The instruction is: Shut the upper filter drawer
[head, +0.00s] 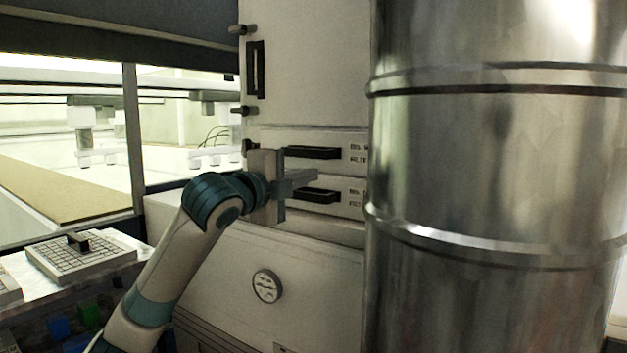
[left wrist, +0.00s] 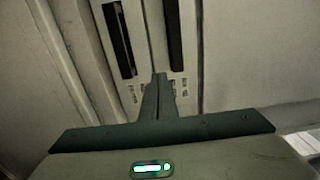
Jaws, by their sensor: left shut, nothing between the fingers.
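The upper filter drawer (head: 268,143) is a pale front with a black bar handle (head: 313,152) and a printed label, partly hidden on the right by a metal drum. The lower drawer (head: 350,190) sits just below with a similar handle (head: 318,196). I cannot tell how far the upper drawer stands out. My left gripper (head: 314,175) is shut and empty, its fingers in front of the drawers between the two handles. In the left wrist view its closed fingers (left wrist: 160,85) point at the seam between the drawer fronts, near the labels; contact cannot be told. My right gripper is out of view.
The large shiny drum (head: 480,170) blocks the right side close to the drawers. A round gauge (head: 266,286) is on the panel below. A gridded tray (head: 82,256) lies at lower left. A tunnel with a tan belt (head: 60,192) opens at left.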

